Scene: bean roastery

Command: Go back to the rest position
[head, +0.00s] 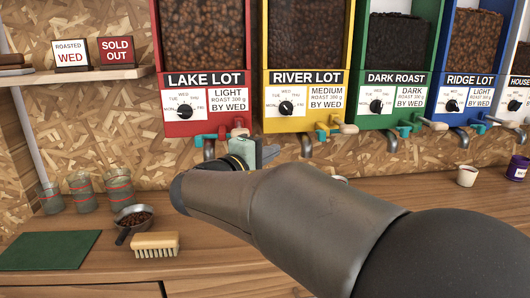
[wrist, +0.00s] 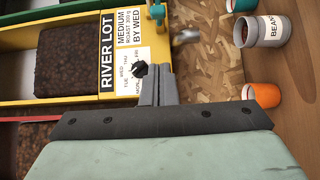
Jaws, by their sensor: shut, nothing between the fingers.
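My gripper (head: 272,152) is raised in front of the dispensers, just below the gap between the red LAKE LOT dispenser (head: 199,122) and the yellow RIVER LOT dispenser (head: 304,120). My forearm hides part of the gripper and the counter in the head view. In the wrist view the grey fingers (wrist: 158,80) are together with nothing between them. They overlap the front of RIVER LOT beside its black dial (wrist: 139,70). I cannot tell whether they touch it.
Green DARK ROAST (head: 388,118) and blue RIDGE LOT (head: 463,114) dispensers hang to the right. On the counter are a scoop of beans (head: 132,218), a brush (head: 155,244), a green mat (head: 48,250) and several glasses (head: 84,192). A BEANS can (wrist: 268,31) and an orange cup (wrist: 261,96) show in the wrist view.

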